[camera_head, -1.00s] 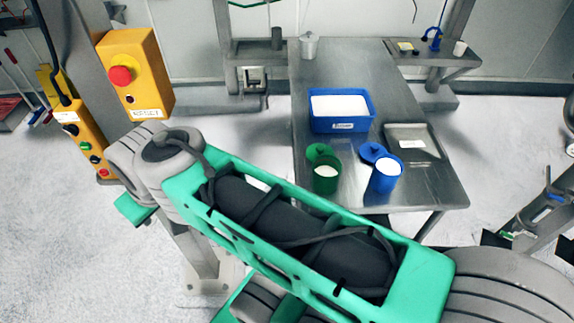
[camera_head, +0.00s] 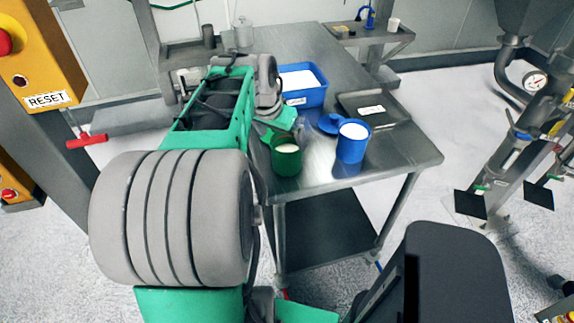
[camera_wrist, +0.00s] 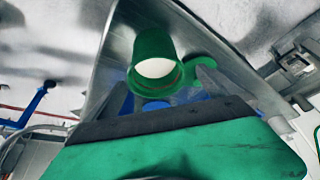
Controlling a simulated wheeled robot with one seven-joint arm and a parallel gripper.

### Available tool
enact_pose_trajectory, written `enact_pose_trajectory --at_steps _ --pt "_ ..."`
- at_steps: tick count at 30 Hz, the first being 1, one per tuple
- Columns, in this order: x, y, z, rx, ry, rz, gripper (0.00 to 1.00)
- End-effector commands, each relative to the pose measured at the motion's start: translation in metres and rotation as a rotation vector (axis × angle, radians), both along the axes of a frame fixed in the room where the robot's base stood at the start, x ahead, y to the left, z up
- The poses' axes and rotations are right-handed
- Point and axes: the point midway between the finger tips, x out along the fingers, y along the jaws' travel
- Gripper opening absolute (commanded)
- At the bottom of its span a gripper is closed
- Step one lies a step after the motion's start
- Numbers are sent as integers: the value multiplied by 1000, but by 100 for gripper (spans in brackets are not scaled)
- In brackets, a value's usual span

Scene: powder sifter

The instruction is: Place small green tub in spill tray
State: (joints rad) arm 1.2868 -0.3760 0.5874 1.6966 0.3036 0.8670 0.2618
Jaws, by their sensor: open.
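The small green tub (camera_head: 286,160) stands upright near the front left of the steel table, with white powder inside. The wrist view shows this tub (camera_wrist: 153,45) ahead of my gripper, its round lid (camera_wrist: 204,72) beside the mouth. My gripper (camera_head: 301,128) is open, just behind the tub in the head view; its fingertips are hard to make out. I cannot tell whether it touches the tub. The spill tray (camera_head: 390,116), shallow and grey with a white label, lies empty on the table's right side.
A blue tub (camera_head: 352,148) of white powder stands right of the green tub, its blue lid (camera_head: 333,123) behind it. A blue bin (camera_head: 308,98) of powder is farther back. The steel table (camera_head: 410,150) is bare at its front right corner. A pipe stand with a gauge (camera_head: 535,82) is at far right.

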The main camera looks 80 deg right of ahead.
Motion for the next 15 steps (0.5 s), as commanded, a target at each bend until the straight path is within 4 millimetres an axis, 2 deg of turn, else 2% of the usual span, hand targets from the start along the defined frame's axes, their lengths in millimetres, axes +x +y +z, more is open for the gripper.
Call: enact_pose_trajectory --at_steps 8,15 --pt "-10 -14 -32 3 1 -8 100" --pt "-15 -28 -67 2 0 -6 100"
